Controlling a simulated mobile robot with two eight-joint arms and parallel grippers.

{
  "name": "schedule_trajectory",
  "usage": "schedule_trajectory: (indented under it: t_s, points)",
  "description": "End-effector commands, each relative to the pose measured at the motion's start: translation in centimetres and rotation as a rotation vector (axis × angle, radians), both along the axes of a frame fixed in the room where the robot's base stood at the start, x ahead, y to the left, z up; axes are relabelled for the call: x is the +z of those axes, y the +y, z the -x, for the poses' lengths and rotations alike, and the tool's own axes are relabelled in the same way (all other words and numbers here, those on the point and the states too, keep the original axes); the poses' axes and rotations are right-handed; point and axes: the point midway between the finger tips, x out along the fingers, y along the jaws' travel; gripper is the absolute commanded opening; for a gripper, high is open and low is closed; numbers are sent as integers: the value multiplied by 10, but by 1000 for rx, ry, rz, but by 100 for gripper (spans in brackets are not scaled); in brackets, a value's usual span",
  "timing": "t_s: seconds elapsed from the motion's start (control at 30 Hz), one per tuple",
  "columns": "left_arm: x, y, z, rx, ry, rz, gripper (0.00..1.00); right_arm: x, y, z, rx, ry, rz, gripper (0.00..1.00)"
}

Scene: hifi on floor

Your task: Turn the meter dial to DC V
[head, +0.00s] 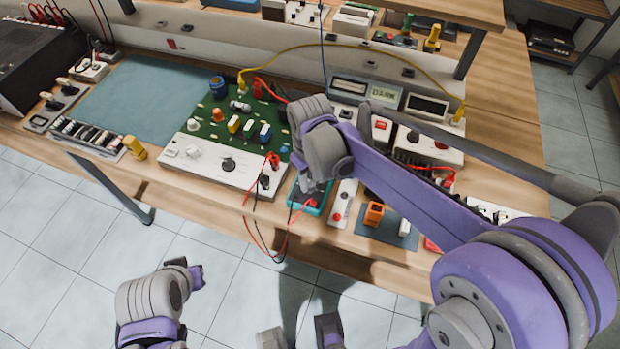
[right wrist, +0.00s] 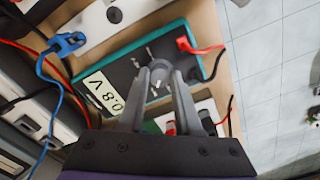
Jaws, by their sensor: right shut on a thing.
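The meter (head: 309,197) is a teal-edged box at the front edge of the workbench, partly hidden by my right arm in the head view. In the right wrist view the meter (right wrist: 120,78) has a dark face and a pale display (right wrist: 103,92) that appears to read 0.8 V. My right gripper (right wrist: 160,75) is shut on the round grey dial (right wrist: 161,68), one finger on each side. The dial's pointer and the label it faces are too small or hidden to tell. My left arm is low in the head view, away from the meter; its fingers are unclear.
A white panel with a green circuit board (head: 225,125) stands left of the meter. Red and black leads (head: 262,225) hang over the bench edge. An orange block (head: 374,214) sits on a blue-grey mat to the right. The tiled floor in front is mostly clear.

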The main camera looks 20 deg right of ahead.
Motion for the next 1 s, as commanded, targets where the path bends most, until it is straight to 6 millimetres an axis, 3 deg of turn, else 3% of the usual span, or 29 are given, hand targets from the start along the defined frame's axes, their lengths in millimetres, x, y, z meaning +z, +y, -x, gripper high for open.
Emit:
schedule_trajectory:
  t_s: [0.57, 0.6, 0.73, 1.0]
  points:
    - [0, 0, 0, 0, 0, 0, 0, 0, 0, 0, -38, -1, 1, 0]
    - [0, 0, 0, 0, 0, 0, 0, 0, 0, 0, -38, -1, 1, 36]
    - [0, 0, 0, 0, 0, 0, 0, 0, 0, 0, -38, 0, 1, 60]
    - [0, 0, 0, 0, 0, 0, 0, 0, 0, 0, -37, 0, 0, 63]
